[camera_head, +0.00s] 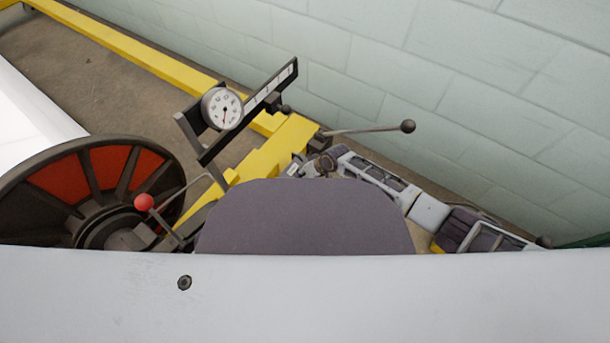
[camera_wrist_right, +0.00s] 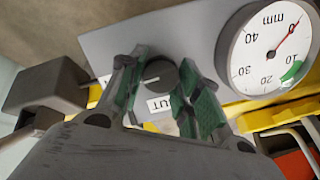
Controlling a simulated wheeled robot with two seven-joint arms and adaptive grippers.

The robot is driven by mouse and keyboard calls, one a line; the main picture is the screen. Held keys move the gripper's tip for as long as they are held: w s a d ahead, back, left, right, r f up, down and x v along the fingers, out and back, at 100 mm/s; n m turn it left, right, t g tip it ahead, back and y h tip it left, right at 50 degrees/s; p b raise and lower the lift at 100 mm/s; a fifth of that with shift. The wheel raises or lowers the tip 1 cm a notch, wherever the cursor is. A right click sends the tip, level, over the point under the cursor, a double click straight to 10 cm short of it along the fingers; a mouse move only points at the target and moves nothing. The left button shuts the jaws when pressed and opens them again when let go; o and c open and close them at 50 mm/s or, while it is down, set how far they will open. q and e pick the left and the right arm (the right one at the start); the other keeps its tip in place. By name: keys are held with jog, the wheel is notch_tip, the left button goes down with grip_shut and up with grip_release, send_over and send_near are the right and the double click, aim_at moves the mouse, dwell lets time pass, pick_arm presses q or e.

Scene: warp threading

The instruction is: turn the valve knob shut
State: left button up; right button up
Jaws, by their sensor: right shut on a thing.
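The dark round valve knob (camera_wrist_right: 159,72) is in the right wrist view, on a grey panel, with a pale mark on its face. My right gripper (camera_wrist_right: 162,84) has its green-padded fingers on both sides of the knob and is shut on it. A white label (camera_wrist_right: 160,103) below the knob is partly covered; the letters "UT" show. In the head view my right arm comes in from the right, and its gripper (camera_head: 303,166) is at the yellow beam. The knob cannot be made out there. My left gripper is not in view.
A white dial marked mm (camera_wrist_right: 270,50) is close beside the right finger. In the head view a dial (camera_head: 222,108) stands on a dark bracket above the yellow beam (camera_head: 268,157). A lever (camera_head: 370,129), a red-ball handle (camera_head: 144,202) and a large wheel (camera_head: 50,195) are nearby.

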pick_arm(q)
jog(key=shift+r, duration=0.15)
pick_arm(e)
jog(key=n+p, duration=0.2)
jog(key=n, duration=0.2)
jog(key=shift+s+h, duration=0.1)
jog(key=shift+h, duration=0.2)
jog(key=n+p, duration=0.1)
jog(key=n, duration=0.2)
jog(key=shift+t, duration=0.3)
jog(key=shift+n, duration=0.4)
jog(key=shift+s+n+t, duration=0.1)
jog(key=shift+n+t, duration=0.2)
jog(key=shift+n, duration=0.6)
jog(key=n+p, duration=0.1)
jog(key=n, duration=0.5)
jog(key=shift+s+t, duration=0.1)
jog(key=shift+t, duration=0.3)
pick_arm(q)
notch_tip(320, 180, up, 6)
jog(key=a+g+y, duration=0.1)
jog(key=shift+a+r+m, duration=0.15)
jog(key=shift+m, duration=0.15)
pick_arm(e)
jog(key=shift+f+n, duration=0.1)
jog(key=shift+n, duration=0.5)
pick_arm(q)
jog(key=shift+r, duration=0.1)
